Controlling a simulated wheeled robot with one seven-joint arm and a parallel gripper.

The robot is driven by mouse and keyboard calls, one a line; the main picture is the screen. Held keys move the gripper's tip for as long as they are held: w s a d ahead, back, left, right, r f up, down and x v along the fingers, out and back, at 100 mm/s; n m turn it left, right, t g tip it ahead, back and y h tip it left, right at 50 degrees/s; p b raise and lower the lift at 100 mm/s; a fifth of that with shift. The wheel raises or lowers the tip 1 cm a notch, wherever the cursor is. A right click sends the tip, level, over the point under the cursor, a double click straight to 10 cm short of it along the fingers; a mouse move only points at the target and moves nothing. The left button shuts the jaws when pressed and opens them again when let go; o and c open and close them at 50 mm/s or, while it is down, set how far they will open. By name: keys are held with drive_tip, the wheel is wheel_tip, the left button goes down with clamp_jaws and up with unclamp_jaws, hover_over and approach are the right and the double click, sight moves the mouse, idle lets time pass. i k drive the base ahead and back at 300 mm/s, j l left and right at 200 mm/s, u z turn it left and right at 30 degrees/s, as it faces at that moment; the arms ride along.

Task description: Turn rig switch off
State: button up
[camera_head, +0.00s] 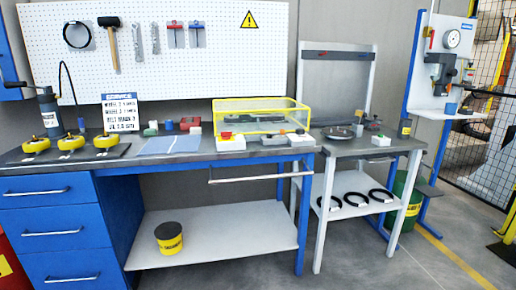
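No part labelled as the rig switch can be made out at this size. A yellow-framed clear guard box (260,116) stands on the blue workbench. At its front left is a small white box with a red top (232,142). Another small white box (300,139) sits at its front right. A third white box with a small green spot (381,140) is on the lower side table. At the far right, a white panel rig (436,88) on a blue frame carries a round gauge (452,39). Switch positions are too small to tell. My gripper is not in view.
The workbench (190,157) holds several yellow wheels (71,142), a sign (120,112) and a blue mat (171,145). Black rings (356,199) lie on the side table's lower shelf. A green bin (405,200) stands beside it. The floor in front (380,260) is clear.

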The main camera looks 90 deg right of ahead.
sight(225, 135)
drive_tip(key=z, duration=3.3)
